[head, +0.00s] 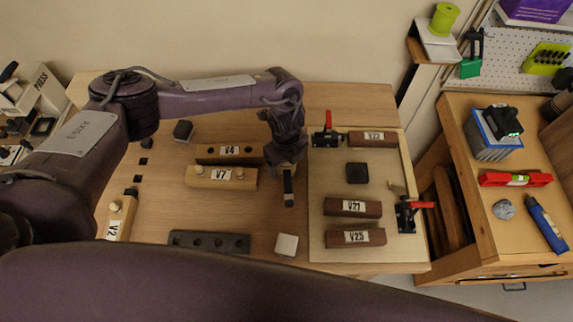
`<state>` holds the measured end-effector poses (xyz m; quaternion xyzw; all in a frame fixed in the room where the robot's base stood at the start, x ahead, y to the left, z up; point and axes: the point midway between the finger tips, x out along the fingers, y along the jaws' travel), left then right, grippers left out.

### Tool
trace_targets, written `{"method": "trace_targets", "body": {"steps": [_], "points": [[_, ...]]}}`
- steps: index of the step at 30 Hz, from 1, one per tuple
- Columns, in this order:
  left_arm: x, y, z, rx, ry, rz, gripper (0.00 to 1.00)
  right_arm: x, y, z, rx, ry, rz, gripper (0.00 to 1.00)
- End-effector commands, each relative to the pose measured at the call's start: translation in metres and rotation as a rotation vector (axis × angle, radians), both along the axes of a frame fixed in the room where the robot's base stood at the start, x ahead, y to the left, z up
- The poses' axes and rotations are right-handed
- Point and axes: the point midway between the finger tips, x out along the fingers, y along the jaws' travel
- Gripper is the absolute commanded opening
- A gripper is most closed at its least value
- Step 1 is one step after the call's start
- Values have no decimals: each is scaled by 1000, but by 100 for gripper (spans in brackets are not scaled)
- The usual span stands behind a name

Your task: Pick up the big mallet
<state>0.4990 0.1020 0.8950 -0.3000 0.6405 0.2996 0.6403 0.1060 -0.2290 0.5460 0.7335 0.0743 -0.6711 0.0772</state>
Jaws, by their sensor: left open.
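My left gripper (289,188) points down over the middle of the wooden bench (240,262), just left of the lighter raised board (325,180). I count it as open, with nothing clearly between its fingers. I cannot make out a big mallet for certain; my left arm and the body part along the bottom edge hide some of the bench. Just left of the gripper lie a pale block marked V7 (207,178) and a dark brown block marked V4 (210,150). My right gripper is out of view.
Blocks V21 (352,207), V25 (355,238) and V22 (373,139) lie on the board, beside red-handled clamps (408,215). A dark bar with holes (209,242) and a pale square (287,245) lie near the front. A side cabinet (520,200) holds a red level (515,179).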

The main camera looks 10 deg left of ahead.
Motion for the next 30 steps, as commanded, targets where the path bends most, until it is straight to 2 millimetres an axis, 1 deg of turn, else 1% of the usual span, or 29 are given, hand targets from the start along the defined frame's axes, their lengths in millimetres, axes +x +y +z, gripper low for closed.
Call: {"method": "trace_targets", "body": {"steps": [2, 5, 12, 14, 15, 24, 28, 30], "points": [[0, 0, 0, 0, 0, 0, 77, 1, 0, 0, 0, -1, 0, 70], [0, 0, 0, 0, 0, 0, 65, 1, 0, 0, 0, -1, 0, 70], [0, 0, 0, 0, 0, 0, 34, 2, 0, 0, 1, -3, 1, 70], [0, 0, 0, 0, 0, 0, 26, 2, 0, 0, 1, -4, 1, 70], [0, 0, 1, -1, -1, 0, 24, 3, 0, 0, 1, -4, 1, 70], [1, 0, 4, -1, -1, 0, 24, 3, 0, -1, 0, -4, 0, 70], [2, 0, 14, -2, -2, 0, 24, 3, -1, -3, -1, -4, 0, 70], [1, 0, 23, -3, -3, 0, 24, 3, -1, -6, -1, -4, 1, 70]]}}
